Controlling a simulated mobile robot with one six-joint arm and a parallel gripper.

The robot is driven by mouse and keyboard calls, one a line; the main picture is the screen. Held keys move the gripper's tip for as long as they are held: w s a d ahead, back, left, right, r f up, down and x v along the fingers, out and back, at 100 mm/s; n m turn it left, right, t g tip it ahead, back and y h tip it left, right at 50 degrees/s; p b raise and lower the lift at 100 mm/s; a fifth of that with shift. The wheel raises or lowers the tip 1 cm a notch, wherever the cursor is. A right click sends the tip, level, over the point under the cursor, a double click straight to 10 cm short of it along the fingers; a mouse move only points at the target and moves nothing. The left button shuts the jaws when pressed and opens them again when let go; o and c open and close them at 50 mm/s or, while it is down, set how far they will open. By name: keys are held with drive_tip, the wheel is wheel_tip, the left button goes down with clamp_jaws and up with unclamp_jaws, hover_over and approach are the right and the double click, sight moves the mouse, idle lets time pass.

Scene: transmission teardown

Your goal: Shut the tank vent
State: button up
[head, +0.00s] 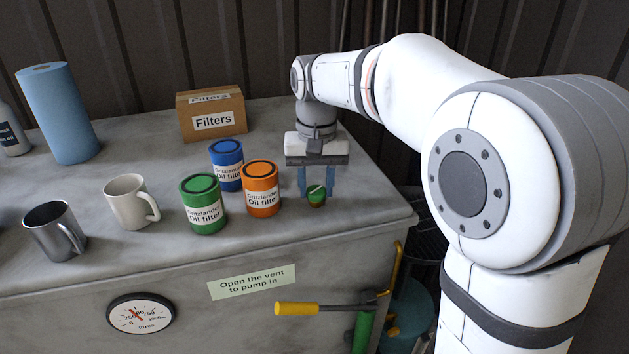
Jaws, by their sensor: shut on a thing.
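The tank vent (317,200) is a small round green knob with a pale line across its top and a brownish base. It sits on the right part of the grey tank top (260,247). My gripper (316,190) points down over the vent, with one blue finger on each side of it. It is shut on the vent knob. The fingers partly frame the knob, and the exact contact is too small to see. A label (252,282) on the tank front reads "Open the vent to pump in".
Orange (262,189), green (203,204) and blue (227,165) oil filter cans stand left of my gripper. A Filters box (212,114), white mug (127,202), metal mug (53,231) and blue roll (59,112) stand farther left. A yellow-handled lever (297,308) and gauge (141,313) are in front.

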sight(317, 190)
drive_tip(key=m, duration=0.6)
drive_tip(key=shift+p, duration=0.4)
idle(0.3)
drive_tip(key=o, duration=1)
drive_tip(key=shift+r, duration=0.1)
wheel_tip(317, 190, up, 8)
drive_tip(key=shift+f, duration=0.2)
drive_tip(key=s+d+f+n+t, duration=0.1)
drive_tip(key=s+d+f+n, duration=0.1)
drive_tip(key=s+d+f, duration=0.5)
drive_tip(key=s+d+f+n+t, duration=0.2)
drive_tip(key=s+d+f, duration=0.5)
drive_tip(key=s, duration=0.6)
drive_tip(key=shift+d+n, duration=0.2)
drive_tip(key=shift+n, duration=0.6)
